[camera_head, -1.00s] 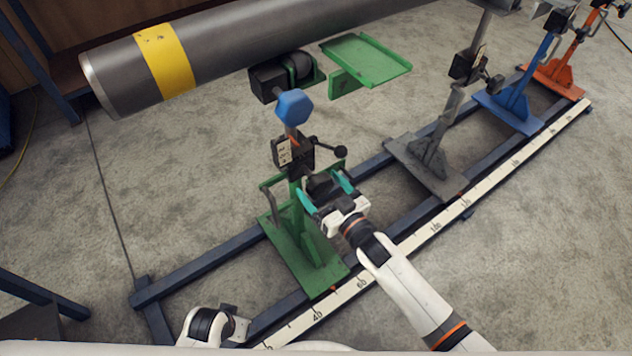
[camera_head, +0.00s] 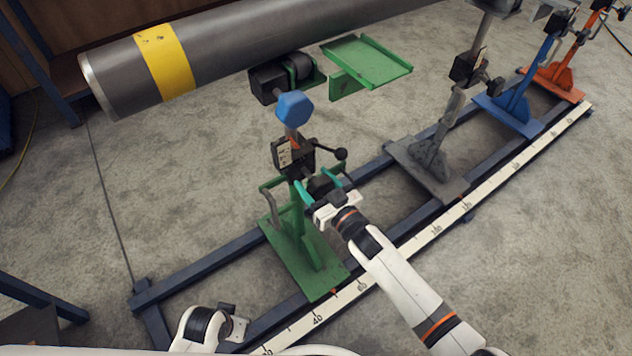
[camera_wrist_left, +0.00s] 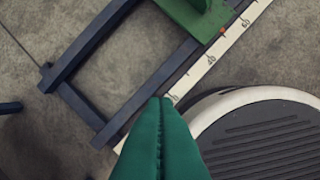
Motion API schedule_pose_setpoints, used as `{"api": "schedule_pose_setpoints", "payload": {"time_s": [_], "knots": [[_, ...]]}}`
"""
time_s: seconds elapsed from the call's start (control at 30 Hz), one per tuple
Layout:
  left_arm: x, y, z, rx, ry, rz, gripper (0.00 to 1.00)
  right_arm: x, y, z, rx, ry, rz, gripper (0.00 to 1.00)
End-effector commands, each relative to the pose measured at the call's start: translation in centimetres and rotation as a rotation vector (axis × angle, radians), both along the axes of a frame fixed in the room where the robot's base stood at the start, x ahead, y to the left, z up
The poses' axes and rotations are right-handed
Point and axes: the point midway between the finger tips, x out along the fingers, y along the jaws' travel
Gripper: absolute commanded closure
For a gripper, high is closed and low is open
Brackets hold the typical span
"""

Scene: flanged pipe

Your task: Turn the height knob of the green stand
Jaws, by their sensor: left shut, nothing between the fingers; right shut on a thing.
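The green stand (camera_head: 305,256) stands upright on the dark rail frame, with a blue hexagonal piece (camera_head: 295,107) above it. A black clamp block (camera_head: 291,157) with a ball-ended lever (camera_head: 340,153) sits on its post. My right gripper (camera_head: 317,183) is at the post just below this block, its teal fingers shut on a dark knob (camera_head: 321,186). The knob is mostly hidden between the fingers. My left gripper (camera_wrist_left: 161,104) is shut and empty in the left wrist view, over the near end of the rail, away from the stand.
A large grey pipe (camera_head: 235,45) with a yellow band lies above and behind the stand. A green tray-like bracket (camera_head: 370,60) is at its right. Grey (camera_head: 430,165), blue (camera_head: 515,105) and orange (camera_head: 558,78) stands follow along the rail. A white scale (camera_head: 425,240) runs along the front.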

Motion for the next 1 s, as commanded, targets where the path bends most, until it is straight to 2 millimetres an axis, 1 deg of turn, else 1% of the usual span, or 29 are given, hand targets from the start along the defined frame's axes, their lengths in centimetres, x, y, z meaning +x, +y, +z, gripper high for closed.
{"api": "schedule_pose_setpoints", "payload": {"time_s": [0.17, 0.37, 0.67, 1.0], "knots": [[-0.1, 0.0, -0.1, 0.0, 0.0, 0.0, 1.0, 0.0, 0.0, 0.0, -0.036, -0.026, 0.0, 0.61], [-0.2, 0.0, -0.6, 0.0, 0.002, 0.0, 1.0, -0.1, 0.0, 0.0, -0.133, -0.096, 0.0, 0.61], [-0.6, 0.1, -1.8, 0.002, 0.012, -0.001, 1.0, -0.1, 0.0, -0.1, -0.354, -0.255, 0.0, 0.61], [-0.3, 0.1, -1.8, 0.002, 0.009, -0.002, 1.0, -0.1, 0.1, -0.2, -0.616, -0.445, 0.001, 0.61]]}}
